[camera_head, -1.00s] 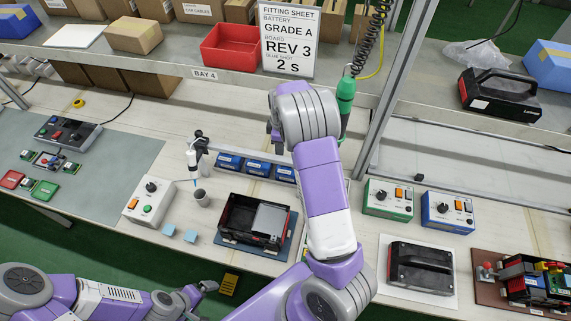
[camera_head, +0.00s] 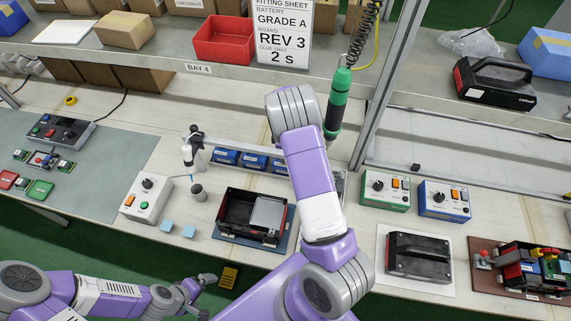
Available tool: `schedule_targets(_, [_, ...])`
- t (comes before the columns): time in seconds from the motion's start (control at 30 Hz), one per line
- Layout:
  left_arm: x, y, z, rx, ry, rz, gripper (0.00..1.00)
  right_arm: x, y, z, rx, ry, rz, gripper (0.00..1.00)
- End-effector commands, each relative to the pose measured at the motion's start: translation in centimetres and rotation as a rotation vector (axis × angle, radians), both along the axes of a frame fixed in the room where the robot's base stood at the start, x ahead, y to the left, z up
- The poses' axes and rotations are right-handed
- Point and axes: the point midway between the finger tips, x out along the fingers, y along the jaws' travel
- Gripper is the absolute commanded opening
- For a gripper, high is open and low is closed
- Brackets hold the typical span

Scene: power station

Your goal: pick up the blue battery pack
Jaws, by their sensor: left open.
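Blue battery packs stand in a row at the back of the bench in the head view: one on the left (camera_head: 225,157), one in the middle (camera_head: 255,162) and one on the right (camera_head: 281,167), partly beside my right arm. Whether more lie behind that arm is hidden. My left gripper (camera_head: 207,293) is open and empty, low in front of the bench edge, well apart from the packs. My right arm rises through the middle of the view; its gripper is hidden.
An open black-red case (camera_head: 238,217) sits on a dark mat in front of the packs. A glue bottle (camera_head: 191,152), small cup (camera_head: 198,192) and white control box (camera_head: 147,200) stand left. A green screwdriver (camera_head: 337,103) hangs behind my right arm. A fitting sheet (camera_head: 283,30) stands above.

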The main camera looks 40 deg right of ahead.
Motion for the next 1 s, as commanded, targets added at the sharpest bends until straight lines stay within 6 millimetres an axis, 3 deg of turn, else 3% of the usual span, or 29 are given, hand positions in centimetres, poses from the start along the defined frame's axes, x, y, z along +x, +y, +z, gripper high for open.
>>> schedule_targets(0.03, [0.0, 0.0, 0.01, 0.0, 0.0, 0.0, 1.0, 0.01, -0.01, 0.03, 0.0, 0.0, 0.0, 0.42])
schedule_targets(0.3, [0.0, 0.0, 0.01, 0.0, 0.0, 0.0, 1.0, 0.01, -0.01, 0.04, 0.0, 0.0, 0.0, 0.0])
schedule_targets(1.0, [0.0, 0.0, 0.01, 0.0, 0.0, 0.0, 1.0, 0.03, -0.02, 0.07, -0.001, -0.001, 0.0, 0.0])
